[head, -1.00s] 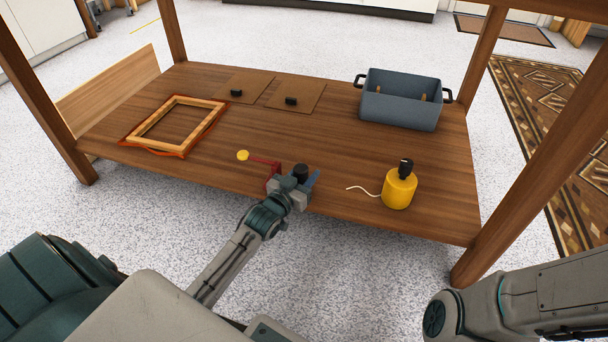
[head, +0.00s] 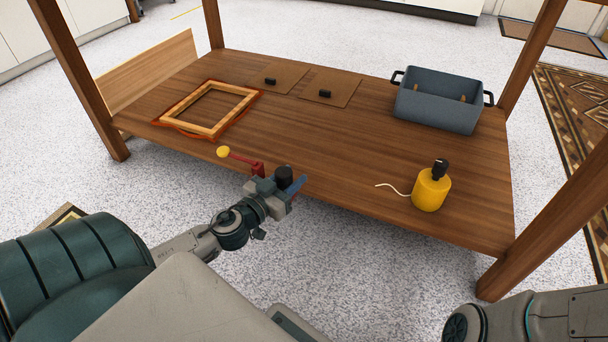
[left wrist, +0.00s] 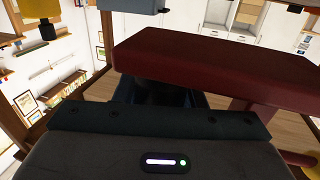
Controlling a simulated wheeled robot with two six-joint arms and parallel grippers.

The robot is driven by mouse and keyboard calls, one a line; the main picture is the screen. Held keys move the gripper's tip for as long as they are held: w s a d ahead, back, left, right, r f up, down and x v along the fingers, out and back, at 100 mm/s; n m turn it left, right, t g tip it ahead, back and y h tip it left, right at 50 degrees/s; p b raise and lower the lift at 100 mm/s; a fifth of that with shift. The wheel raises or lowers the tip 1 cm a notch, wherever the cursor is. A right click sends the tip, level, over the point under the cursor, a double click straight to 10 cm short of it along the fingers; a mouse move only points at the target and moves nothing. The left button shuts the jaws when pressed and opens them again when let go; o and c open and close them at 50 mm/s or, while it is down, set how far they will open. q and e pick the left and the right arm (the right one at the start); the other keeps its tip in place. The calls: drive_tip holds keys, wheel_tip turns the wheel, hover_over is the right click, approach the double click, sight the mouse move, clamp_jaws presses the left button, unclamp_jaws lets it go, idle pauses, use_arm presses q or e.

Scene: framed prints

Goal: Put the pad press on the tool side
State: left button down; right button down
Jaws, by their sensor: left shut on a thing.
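My left gripper (head: 272,184) is shut on a red tool, which I take to be the pad press (head: 257,168). It has a red block at the gripper and a thin red arm ending in a yellow round piece (head: 223,152), which points left over the table's front edge area. The left wrist view shows the dark red block (left wrist: 215,65) large and close, with the jaws partly hidden below it. A blue piece (head: 299,185) shows at the gripper's right side; I cannot tell what it belongs to. My right gripper is out of view.
On the wooden table (head: 340,150) lie a wooden frame (head: 233,116) with orange edging at left, two brown boards (head: 277,78) with black blocks at the back, a grey bin (head: 438,101) at back right, and a yellow bottle (head: 431,190) at front right. The table's middle is clear.

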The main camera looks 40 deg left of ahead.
use_arm(q)
drive_tip(key=shift+s+a+r, duration=0.1)
drive_tip(key=shift+s+a, duration=0.1)
drive_tip(key=shift+s, duration=0.35)
drive_tip(key=shift+s+a+r, duration=0.1)
drive_tip(key=shift+s+a, duration=0.05)
drive_tip(key=shift+s, duration=0.35)
